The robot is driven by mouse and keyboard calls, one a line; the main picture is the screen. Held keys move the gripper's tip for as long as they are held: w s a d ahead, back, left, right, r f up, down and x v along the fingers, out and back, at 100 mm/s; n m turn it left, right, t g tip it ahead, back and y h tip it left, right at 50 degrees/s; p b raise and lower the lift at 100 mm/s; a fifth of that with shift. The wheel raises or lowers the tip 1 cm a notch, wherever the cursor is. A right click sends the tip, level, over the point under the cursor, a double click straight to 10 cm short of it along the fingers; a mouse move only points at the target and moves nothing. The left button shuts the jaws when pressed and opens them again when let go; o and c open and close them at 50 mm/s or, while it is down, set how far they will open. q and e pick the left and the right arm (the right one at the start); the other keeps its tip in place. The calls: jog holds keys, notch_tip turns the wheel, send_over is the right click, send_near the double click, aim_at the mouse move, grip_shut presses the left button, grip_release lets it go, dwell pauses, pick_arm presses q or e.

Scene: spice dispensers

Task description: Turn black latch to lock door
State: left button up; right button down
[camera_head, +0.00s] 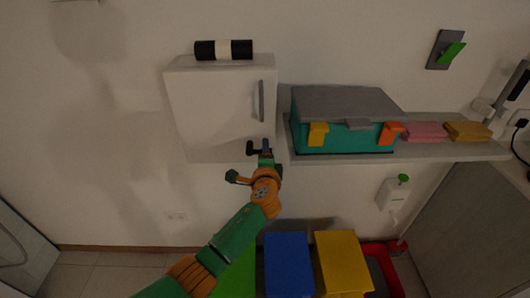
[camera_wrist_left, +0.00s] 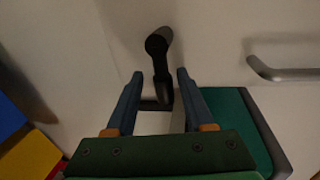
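The white wall cabinet (camera_head: 212,102) has its door shut, as far as I can see. The black latch (camera_head: 252,150) sits at the cabinet's lower right, below the vertical door handle (camera_head: 262,100), its lever roughly level. In the left wrist view the latch (camera_wrist_left: 159,60) reaches from its round end down between my fingers. My left gripper (camera_head: 266,156) is at the latch. The left wrist view shows the gripper's (camera_wrist_left: 158,88) two blue fingers apart, one on each side of the lever, with small visible gaps. My right gripper is out of view.
A teal toolbox (camera_head: 343,138) with a grey lid stands on the shelf (camera_head: 440,151) close right of the latch. Blue (camera_head: 288,262) and yellow (camera_head: 340,260) boxes stand below. A black-and-white roll (camera_head: 223,50) lies on the cabinet. The wall left is clear.

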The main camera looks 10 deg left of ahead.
pick_arm(q)
jog(key=p+v, duration=0.1)
jog(key=v, duration=0.6)
dwell(0.5)
jog(key=s+a+f+n+g+h, duration=0.15)
jog(key=s+f+g, duration=0.35)
jog(key=f, duration=0.9)
jog(key=s+f+n+g+h, duration=0.1)
jog(key=s+f+n+g, duration=0.1)
jog(key=s+f, duration=0.9)
jog(key=s+a+f+n+g, duration=0.1)
jog(key=s+f+n+g, duration=0.1)
jog(key=s+f, duration=0.4)
jog(key=s+a+f+n+g+h, duration=0.1)
jog(key=s+f+n, duration=0.3)
jog(key=s, duration=1)
jog(key=s+a+f+n+g, duration=0.2)
jog(key=s+f+n+g, duration=0.1)
jog(key=s+f, duration=0.5)
jog(key=shift+s+a+n+g, duration=0.4)
jog(key=shift+s+g, duration=0.1)
jog(key=shift+s, duration=0.5)
